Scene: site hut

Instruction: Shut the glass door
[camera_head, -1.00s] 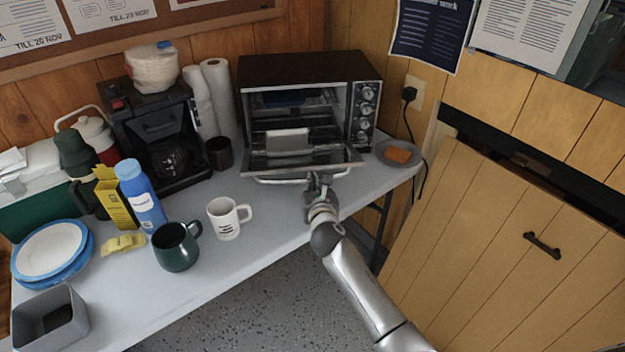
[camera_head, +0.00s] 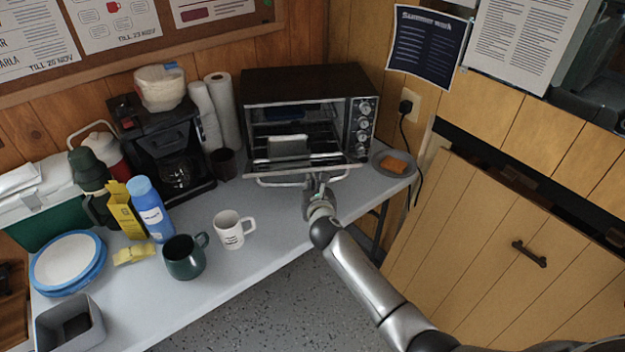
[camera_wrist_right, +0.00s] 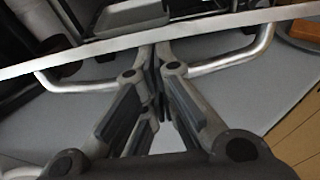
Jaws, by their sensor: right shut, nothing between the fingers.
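The toaster oven (camera_head: 310,85) stands at the back of the table. Its glass door (camera_head: 290,173) is partly open, tilted up and seen nearly edge-on from the head. A curved metal handle (camera_head: 275,183) runs along its front edge; the handle (camera_wrist_right: 230,67) and the pale door edge (camera_wrist_right: 215,27) cross the wrist view. My right gripper (camera_head: 316,182) is at the middle of the handle, below the door edge. Its fingers (camera_wrist_right: 158,75) are closed together with nothing between them; exact contact with the door is hidden. My left gripper is out of view.
A plate with an orange item (camera_head: 393,164) sits right of the oven. A coffee maker (camera_head: 165,150) and paper rolls (camera_head: 222,108) stand to its left. A white mug (camera_head: 231,232) and green mug (camera_head: 184,258) are nearer the front. Table between mugs and oven is clear.

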